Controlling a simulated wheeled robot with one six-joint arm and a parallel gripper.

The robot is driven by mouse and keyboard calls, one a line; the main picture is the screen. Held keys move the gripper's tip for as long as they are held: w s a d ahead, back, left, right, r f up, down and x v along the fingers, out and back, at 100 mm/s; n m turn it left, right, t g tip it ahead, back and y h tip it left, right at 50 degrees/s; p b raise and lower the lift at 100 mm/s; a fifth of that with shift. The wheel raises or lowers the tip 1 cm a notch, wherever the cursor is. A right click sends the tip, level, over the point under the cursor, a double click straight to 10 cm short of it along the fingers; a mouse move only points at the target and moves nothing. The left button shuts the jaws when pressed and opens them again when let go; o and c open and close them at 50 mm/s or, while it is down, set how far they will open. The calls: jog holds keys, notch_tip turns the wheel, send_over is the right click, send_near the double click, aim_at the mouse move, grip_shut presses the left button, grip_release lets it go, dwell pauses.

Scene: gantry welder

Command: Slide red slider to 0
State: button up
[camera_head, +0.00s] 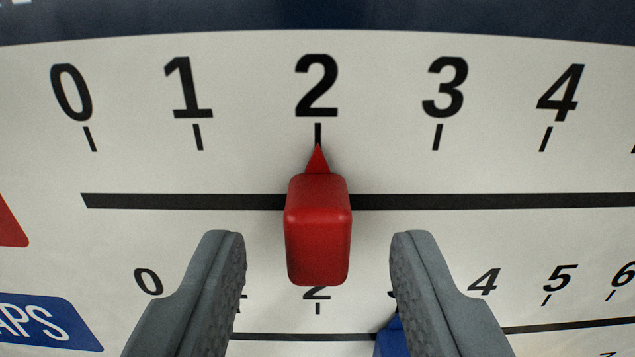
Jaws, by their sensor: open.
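The red slider (318,232) is a block with a pointed tip. It sits on a black horizontal slot (180,201), and its tip points at the 2 mark of the upper scale. The 0 mark (90,139) is at the far left of that scale, near the slot's left end. My gripper (318,245) is open, with one grey finger on each side of the slider and a gap to it on both sides. Neither finger visibly touches the slider.
A lower scale with its own slot (280,337) runs beneath. A blue slider (388,338) on it is partly hidden behind my right finger. A blue label (45,322) and a red shape (10,222) are at the left. The upper slot is clear on both sides of the red slider.

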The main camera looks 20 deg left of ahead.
jog(key=shift+x, duration=1.1)
grip_shut()
